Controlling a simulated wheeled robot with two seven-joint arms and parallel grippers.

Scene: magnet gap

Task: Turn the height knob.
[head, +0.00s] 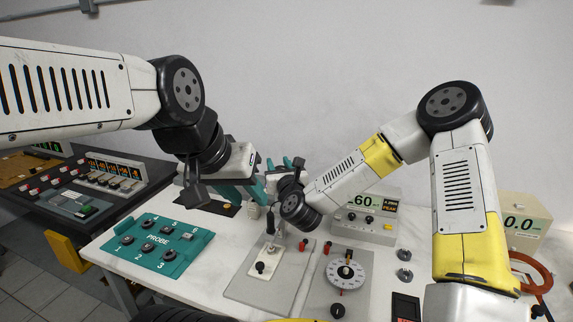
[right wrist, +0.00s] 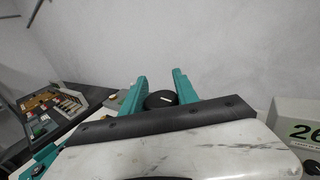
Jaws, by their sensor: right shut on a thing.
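In the right wrist view, a round black knob (right wrist: 160,100) with a white mark sits between the two teal fingers of my right gripper (right wrist: 155,92). The right gripper is shut on this knob, which I take as the height knob. In the head view the right gripper (head: 287,163) is at the centre, partly behind its own wrist, and the knob is hidden there. My left gripper (head: 243,192) hangs lower, just left of it, above the table. Its teal fingers are partly covered, and I cannot tell how far apart they are.
A teal PROBE tray (head: 165,262) is at the table's left. A grey plate with a white dial (head: 346,273) is front centre. A display box (head: 370,218) stands behind it. A dark console (head: 90,190) is far left. A meter (head: 522,222) and orange ring are right.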

